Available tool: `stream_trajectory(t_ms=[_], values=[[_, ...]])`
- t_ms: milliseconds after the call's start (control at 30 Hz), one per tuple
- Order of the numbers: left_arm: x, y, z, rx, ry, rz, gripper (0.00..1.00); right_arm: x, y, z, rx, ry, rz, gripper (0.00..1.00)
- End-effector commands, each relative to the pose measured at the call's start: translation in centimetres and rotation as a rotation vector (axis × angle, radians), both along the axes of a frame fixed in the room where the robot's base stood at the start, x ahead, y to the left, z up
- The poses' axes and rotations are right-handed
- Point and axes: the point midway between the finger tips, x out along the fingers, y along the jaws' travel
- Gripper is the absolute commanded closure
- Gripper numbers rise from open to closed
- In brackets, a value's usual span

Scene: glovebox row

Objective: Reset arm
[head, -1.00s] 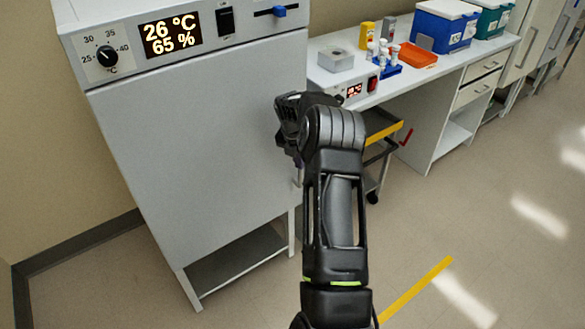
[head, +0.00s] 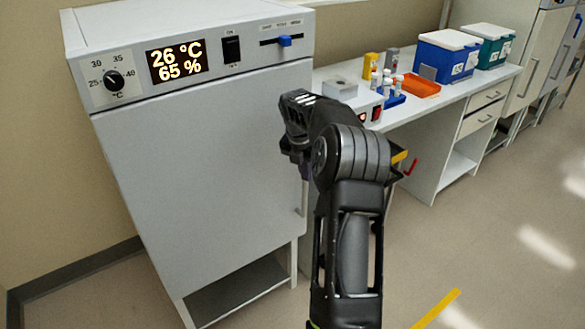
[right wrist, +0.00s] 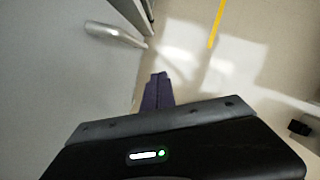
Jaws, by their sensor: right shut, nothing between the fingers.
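My right arm rises from the bottom of the head view, bent at a dark joint, in front of the incubator's right side. My right gripper is mostly hidden behind the arm in the head view. In the right wrist view its purple fingers (right wrist: 158,92) are together and empty, over the floor beside the incubator door. My left gripper is not in view.
The grey incubator (head: 200,180) has a dial, a display reading 26 °C and 65 %, a switch and a blue slider. Its door handle (right wrist: 115,35) is close to the right gripper. A bench (head: 440,95) holds an orange tray (head: 418,86) and a blue box (head: 447,60).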

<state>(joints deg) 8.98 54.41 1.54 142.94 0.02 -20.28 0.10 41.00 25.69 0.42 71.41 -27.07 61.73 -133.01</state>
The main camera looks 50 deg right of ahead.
Motion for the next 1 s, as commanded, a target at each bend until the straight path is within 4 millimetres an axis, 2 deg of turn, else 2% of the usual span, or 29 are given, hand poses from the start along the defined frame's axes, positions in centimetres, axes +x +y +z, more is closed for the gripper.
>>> stream_trajectory(t_ms=[433,567,667,767,867,900,967,1000], values=[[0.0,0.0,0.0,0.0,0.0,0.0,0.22,0.1,-0.1,0.0,-0.001,-0.016,-0.051,1.0],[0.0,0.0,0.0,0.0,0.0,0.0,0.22,1.5,-0.8,0.2,-0.02,-0.117,-0.21,1.0],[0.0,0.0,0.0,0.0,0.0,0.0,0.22,3.5,-0.4,-0.9,0.001,-0.254,-0.413,1.0],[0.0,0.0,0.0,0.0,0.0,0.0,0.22,5.7,1.9,-4.4,0.087,-0.396,-0.678,1.0],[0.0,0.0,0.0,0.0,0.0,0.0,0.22,8.0,7.4,-9.9,0.242,-0.494,-0.971,1.0],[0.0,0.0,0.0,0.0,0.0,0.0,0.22,8.7,10.1,-12.0,0.306,-0.512,-1.079,1.0],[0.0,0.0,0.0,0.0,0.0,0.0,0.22,9.3,14.2,-14.8,0.396,-0.522,-1.23,1.0],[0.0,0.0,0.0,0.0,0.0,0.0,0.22,9.4,17.0,-16.6,0.45,-0.518,-1.327,1.0]])
